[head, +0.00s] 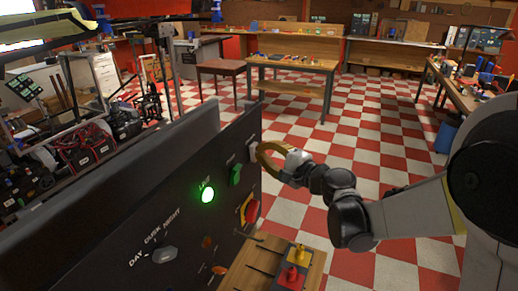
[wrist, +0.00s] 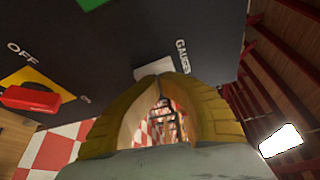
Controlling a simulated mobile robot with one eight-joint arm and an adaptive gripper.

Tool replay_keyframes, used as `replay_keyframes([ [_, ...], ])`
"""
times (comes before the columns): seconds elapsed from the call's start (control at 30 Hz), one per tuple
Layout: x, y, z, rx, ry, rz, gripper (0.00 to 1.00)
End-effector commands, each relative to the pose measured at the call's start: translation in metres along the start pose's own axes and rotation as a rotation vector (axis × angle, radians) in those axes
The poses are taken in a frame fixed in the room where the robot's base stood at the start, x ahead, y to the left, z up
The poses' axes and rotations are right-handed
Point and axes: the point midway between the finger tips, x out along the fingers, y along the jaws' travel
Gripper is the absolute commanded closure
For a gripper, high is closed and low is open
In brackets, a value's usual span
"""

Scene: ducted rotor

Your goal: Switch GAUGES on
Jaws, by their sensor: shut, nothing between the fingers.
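The dark control panel (head: 150,220) stands at left. In the wrist view the GAUGES label (wrist: 183,56) is on the panel, just beyond my fingertips. A pale grey switch piece (wrist: 155,68) beside that label is partly hidden behind the fingertips; a light grey switch (head: 252,151) also shows near the panel's far end in the head view. My gripper (head: 260,150) is shut and empty, with its yellow fingertips at or very near that switch; it also shows in the wrist view (wrist: 157,82). I cannot tell whether they touch, nor the switch's position.
The panel also carries a green switch (head: 236,174), a lit green lamp (head: 208,195), a red handle (head: 252,210) on yellow, and a DAY-DUSK-NIGHT knob (head: 164,254). A wooden stand (head: 262,265) with red and yellow pieces is below. Checkered floor is open to the right.

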Motion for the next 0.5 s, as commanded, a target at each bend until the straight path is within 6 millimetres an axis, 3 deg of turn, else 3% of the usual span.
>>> replay_keyframes([
  [0.5, -0.011, 0.011, -0.004, 0.000, -0.007, 0.001, 1.00],
])
